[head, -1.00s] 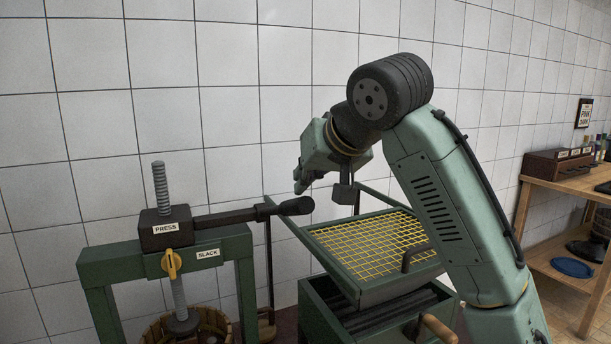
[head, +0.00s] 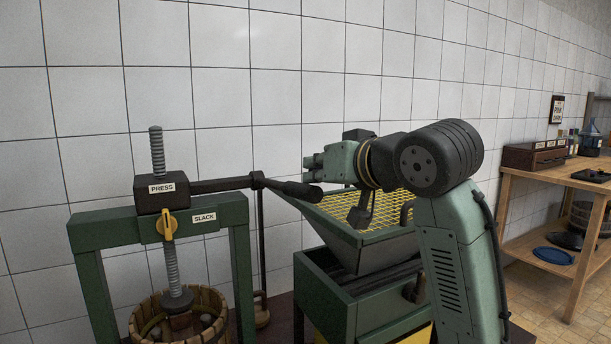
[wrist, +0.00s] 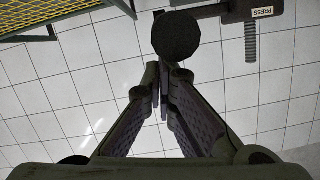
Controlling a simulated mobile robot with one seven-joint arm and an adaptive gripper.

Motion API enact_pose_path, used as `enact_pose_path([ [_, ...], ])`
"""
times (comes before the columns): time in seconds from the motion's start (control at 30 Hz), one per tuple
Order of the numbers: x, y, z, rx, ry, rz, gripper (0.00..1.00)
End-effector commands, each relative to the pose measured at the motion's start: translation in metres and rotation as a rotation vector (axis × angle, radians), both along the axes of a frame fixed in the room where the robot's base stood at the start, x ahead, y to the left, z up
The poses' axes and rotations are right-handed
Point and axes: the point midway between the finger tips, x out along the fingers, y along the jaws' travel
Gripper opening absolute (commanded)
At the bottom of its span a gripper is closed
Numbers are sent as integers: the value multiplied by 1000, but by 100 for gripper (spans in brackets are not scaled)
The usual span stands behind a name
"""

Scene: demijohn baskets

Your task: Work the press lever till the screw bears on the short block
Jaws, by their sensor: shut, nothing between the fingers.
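The press lever (head: 235,183) reaches right from the dark head block labelled PRESS and ends in a thick black grip (head: 298,190). In the wrist view the grip's round end (wrist: 176,36) is just beyond my fingertips. My gripper (head: 308,168) is shut and empty, pointing left beside the grip's end; I cannot tell whether they touch. The threaded screw (head: 171,265) runs down through the green frame to a dark foot (head: 177,299) over the slatted basket (head: 138,325). A dark brown block (head: 182,321) shows under the foot; any gap is unclear.
A yellow pointer (head: 167,226) sits beside the SLACK label. A green hopper with yellow mesh (head: 385,218) stands right of the press, below my arm. A thin dark post (head: 262,245) stands between them. A wooden bench (head: 530,185) is far right.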

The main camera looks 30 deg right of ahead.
Motion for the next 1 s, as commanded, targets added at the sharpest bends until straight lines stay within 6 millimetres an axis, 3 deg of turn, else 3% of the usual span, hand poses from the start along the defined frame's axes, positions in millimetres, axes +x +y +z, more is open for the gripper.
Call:
enact_pose_path([
  [0.03,-2,1,-18,-2,5,4,0],
  [0.17,-7,1,-42,-2,4,3,0],
  [0.4,-11,1,-80,6,-145,3,0],
  [0.67,-10,1,-97,7,-232,2,0],
  [1.0,-10,1,-100,6,-257,2,0],
])
